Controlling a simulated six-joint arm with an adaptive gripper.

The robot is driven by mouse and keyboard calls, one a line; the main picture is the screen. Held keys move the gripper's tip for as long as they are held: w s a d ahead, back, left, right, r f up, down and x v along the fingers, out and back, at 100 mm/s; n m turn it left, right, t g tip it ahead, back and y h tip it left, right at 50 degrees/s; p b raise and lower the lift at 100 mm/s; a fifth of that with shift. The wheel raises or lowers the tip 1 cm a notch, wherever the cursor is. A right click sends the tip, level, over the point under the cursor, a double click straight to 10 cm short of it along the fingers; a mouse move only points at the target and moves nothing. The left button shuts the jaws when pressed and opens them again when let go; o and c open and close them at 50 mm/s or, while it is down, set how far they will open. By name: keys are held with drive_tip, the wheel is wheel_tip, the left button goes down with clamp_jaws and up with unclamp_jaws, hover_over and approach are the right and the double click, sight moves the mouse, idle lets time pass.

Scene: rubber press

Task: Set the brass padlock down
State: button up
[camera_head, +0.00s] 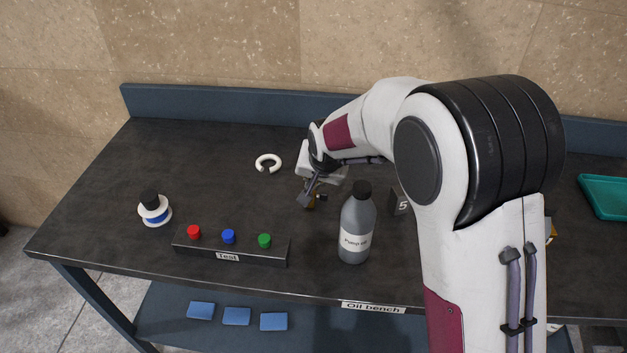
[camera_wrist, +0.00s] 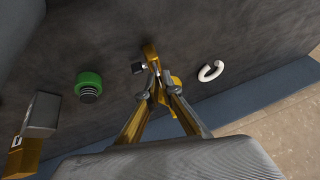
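A small brass piece with a dark grey part on one side, which I take to be the brass padlock (camera_wrist: 151,53), is at my fingertips in the wrist view. In the head view the padlock (camera_head: 311,205) shows only as a small brass patch under my gripper (camera_head: 306,197), left of the grey bottle. In the wrist view the two fingers of my gripper (camera_wrist: 157,78) come together around it, and I see no clear gap. The fingers hide part of its body. Whether it touches the bench top is not clear.
A grey bottle (camera_head: 356,225) stands close on the right, a white open ring (camera_head: 268,162) behind left. A button box (camera_head: 232,246) and spool (camera_head: 155,210) are left. A green threaded part (camera_wrist: 88,85) lies nearby.

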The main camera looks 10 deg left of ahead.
drive_tip(key=shift+o, duration=1.3)
drive_tip(key=shift+r, duration=0.15)
drive_tip(key=v, duration=1.2)
